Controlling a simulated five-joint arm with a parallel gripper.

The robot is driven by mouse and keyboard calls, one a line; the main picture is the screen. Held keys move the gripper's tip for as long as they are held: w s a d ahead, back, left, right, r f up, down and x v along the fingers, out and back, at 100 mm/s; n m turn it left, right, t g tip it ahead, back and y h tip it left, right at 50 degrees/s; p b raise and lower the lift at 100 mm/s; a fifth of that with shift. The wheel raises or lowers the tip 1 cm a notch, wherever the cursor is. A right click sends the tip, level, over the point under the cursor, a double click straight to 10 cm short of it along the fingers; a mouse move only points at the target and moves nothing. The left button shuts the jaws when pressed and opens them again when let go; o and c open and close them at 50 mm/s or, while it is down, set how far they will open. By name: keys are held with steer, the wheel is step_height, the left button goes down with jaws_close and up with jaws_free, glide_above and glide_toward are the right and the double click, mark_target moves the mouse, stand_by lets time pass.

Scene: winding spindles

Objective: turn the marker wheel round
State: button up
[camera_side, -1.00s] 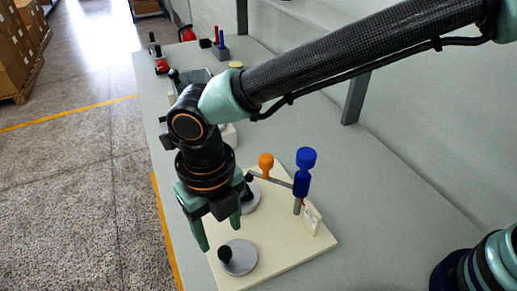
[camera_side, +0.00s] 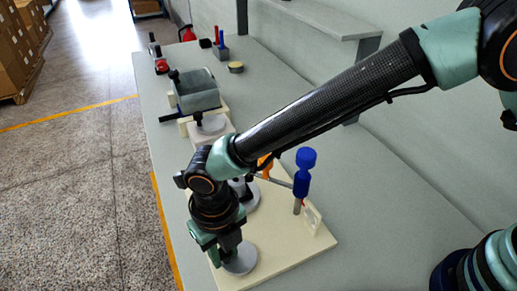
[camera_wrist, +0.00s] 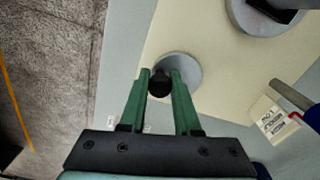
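A pale grey disc (camera_side: 240,262) with an upright black knob lies flat near the front end of the cream board (camera_side: 285,240). I take this disc for the marker wheel. In the wrist view the disc (camera_wrist: 184,68) shows beyond my fingertips, and its black knob (camera_wrist: 160,86) sits between them, filling the gap. My gripper (camera_wrist: 161,75) looks shut on this knob, one green finger on each side.
A second grey disc (camera_wrist: 262,18) lies farther along the board. An orange piece (camera_side: 265,162) is partly behind my arm.

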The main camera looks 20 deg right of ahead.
jaws_close()
